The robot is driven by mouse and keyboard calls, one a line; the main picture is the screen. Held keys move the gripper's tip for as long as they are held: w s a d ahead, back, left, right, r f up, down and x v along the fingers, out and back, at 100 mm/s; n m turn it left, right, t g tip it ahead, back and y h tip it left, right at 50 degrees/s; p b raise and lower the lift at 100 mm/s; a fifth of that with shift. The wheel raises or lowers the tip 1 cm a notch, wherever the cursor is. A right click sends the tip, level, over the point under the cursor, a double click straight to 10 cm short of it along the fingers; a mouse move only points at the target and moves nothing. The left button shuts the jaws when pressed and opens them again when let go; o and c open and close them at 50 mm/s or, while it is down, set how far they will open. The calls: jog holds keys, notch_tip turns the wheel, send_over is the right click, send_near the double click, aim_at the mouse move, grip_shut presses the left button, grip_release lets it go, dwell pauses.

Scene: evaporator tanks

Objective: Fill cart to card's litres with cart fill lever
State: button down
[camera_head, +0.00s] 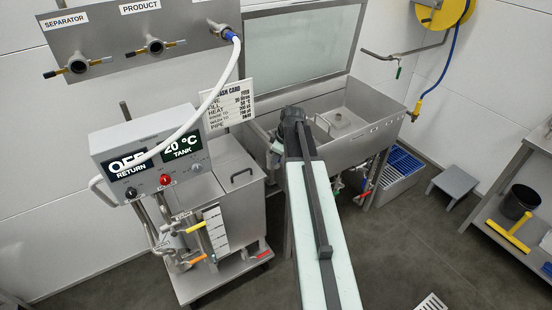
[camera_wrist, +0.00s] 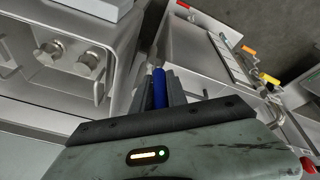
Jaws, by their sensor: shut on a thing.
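In the wrist view, my gripper (camera_wrist: 160,92) is shut on a blue handle (camera_wrist: 159,78), which stands up between the fingers; I take it as the cart fill lever. In the head view my arm hides the fingers and this handle. The steel wheeled cart (camera_head: 243,205) stands left of my arm. A scale strip (camera_head: 216,232) is on its front, but its level is too small to read. The cart's panel (camera_head: 150,150) shows OFF for return and 20 °C for tank. The wash card (camera_head: 233,102) hangs behind; its litres figure is not clearly legible.
Yellow (camera_head: 195,227) and orange (camera_head: 197,260) levers sit low on the cart's front. A white hose (camera_head: 218,85) arches from the wall pipe panel to the cart. The open steel tank (camera_head: 350,112) is behind my arm. Open floor lies at right, before a grey stool (camera_head: 455,182).

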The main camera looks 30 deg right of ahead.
jog(key=c, duration=1.5)
grip_release()
jog(key=shift+a, duration=0.2)
jog(key=shift+o, duration=0.7)
jog(key=shift+a, duration=0.1)
jog(key=shift+w+r, duration=0.1)
jog(key=shift+r, duration=0.1)
jog(key=p+v, duration=0.7)
jog(key=shift+s+r+p, duration=0.2)
jog(key=shift+r+p, duration=0.1)
jog(key=shift+r, duration=0.05)
